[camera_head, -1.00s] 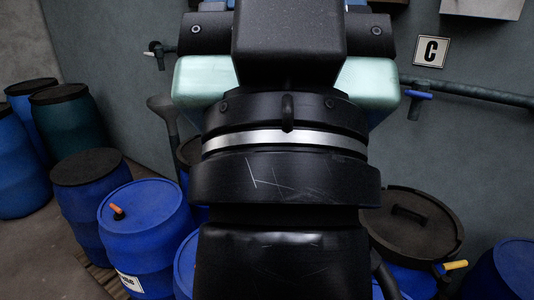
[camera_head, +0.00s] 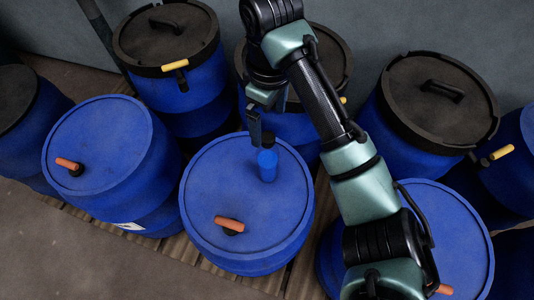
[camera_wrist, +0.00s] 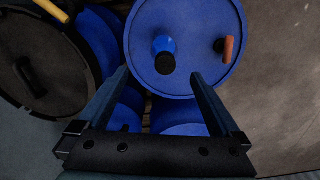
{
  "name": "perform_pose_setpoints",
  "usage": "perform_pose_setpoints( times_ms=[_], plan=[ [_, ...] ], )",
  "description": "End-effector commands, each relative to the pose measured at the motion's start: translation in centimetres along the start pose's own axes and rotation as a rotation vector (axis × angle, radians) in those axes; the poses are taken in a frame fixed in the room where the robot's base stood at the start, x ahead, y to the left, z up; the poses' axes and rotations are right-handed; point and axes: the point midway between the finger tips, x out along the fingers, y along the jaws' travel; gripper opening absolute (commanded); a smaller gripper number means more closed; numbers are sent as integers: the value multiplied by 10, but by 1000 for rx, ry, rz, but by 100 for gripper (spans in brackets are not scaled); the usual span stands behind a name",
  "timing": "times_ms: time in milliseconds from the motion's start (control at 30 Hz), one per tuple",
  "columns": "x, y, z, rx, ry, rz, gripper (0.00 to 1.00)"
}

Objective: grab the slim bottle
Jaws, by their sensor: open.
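The slim bottle (camera_head: 267,165) is blue with a black cap and stands upright on the blue lid of the middle drum (camera_head: 235,190). In the wrist view the bottle (camera_wrist: 163,45) shows cap towards me, just beyond the space between the fingertips. My gripper (camera_head: 255,128) hangs at the back edge of that lid, beside the bottle's cap in the head view. In the wrist view my gripper (camera_wrist: 160,73) has its two fingers wide apart with nothing between them. The head view partly hides the fingers, and I cannot tell the exact gap to the bottle.
An orange-handled fitting (camera_head: 230,224) sits on the same lid, in front of the bottle. Blue drums crowd around, with a black-lidded vat (camera_head: 165,38) behind left and another (camera_head: 438,95) at right. The floor (camera_head: 90,265) at front left is clear.

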Motion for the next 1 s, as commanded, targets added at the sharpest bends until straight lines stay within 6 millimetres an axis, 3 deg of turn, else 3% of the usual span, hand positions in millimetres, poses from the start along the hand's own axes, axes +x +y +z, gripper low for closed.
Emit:
perform_pose_setpoints(
  times_ms=[100,300,567,833,1000],
  plan=[
    [26,-3,3,-1,-12,-16,100],
    [58,-3,3,0,-12,-11,100],
    [79,-3,2,0,-10,-8,100],
    [117,-8,0,1,-10,-8,100],
    [127,-7,0,0,-8,-5,100]
  ],
)
